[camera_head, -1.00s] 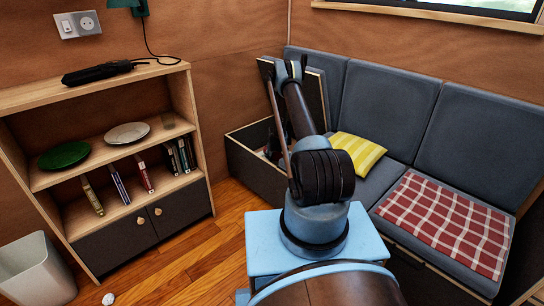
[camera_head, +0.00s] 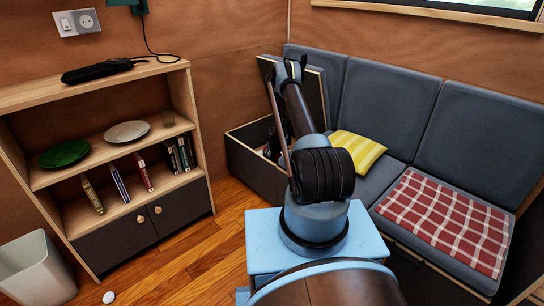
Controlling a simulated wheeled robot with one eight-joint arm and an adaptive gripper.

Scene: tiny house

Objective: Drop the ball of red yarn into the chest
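The chest (camera_head: 252,178) is the dark storage box at the left end of the bench, with wooden rims. Its lid (camera_head: 317,92) stands raised, leaning towards the back of the bench. My arm reaches over and down towards the chest's opening and covers much of it. My gripper is hidden behind my arm and the chest's rim, so I cannot make out its fingers. No ball of red yarn can be made out in this view. The inside of the chest is mostly dark and covered.
A yellow striped pillow (camera_head: 358,150) and a red checked cloth (camera_head: 445,220) lie on the grey bench to the right. A shelf with plates and books (camera_head: 130,135) stands left. A white bin (camera_head: 35,270) is at lower left. Wooden floor (camera_head: 200,255) is clear between.

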